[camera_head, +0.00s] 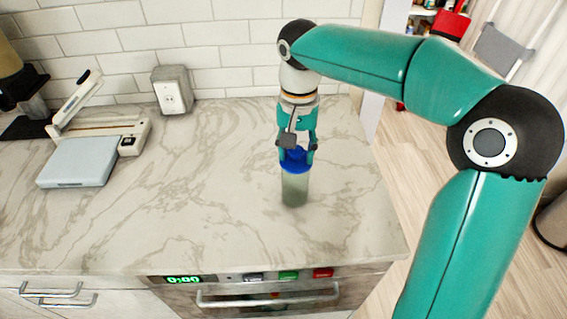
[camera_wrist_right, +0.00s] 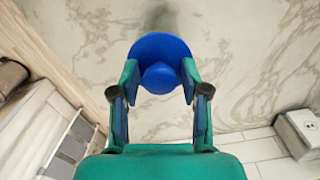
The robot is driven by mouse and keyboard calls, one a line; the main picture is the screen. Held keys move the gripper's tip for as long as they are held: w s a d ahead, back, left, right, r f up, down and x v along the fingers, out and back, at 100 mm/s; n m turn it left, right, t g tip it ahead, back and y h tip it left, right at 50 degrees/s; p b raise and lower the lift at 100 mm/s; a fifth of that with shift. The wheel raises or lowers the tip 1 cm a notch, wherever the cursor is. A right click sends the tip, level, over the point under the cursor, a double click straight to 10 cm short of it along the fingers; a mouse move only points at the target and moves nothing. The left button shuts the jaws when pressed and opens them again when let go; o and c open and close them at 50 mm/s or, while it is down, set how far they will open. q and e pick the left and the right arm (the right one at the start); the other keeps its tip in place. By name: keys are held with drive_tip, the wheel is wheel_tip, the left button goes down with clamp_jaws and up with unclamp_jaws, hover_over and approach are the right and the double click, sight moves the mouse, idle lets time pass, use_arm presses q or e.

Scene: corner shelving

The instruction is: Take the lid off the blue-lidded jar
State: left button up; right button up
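The jar (camera_head: 294,190) is a see-through, greenish-grey cylinder standing upright on the marble counter. Its blue lid (camera_head: 296,166) sits on top of it. In the right wrist view the lid (camera_wrist_right: 160,48) is a round blue disc with a round knob (camera_wrist_right: 161,78) facing the camera. My right gripper (camera_head: 297,156) is above the jar, pointing down. In the right wrist view its two fingers (camera_wrist_right: 160,80) stand on either side of the knob, with narrow gaps showing, so it looks open. The fingertips overlap the lid's edge in that view. My left gripper is not in view.
A white-and-grey scale-like device (camera_head: 78,172) stands on the counter at the left. A grey outlet box (camera_head: 172,90) is against the tiled wall. The marble counter (camera_head: 200,190) around the jar is clear. Its right edge drops to a wooden floor. An oven handle (camera_head: 265,299) is below the front edge.

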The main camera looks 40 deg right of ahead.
drive_tip(key=shift+f, duration=0.1)
drive_tip(key=c, duration=0.7)
drive_tip(key=shift+o, duration=0.2)
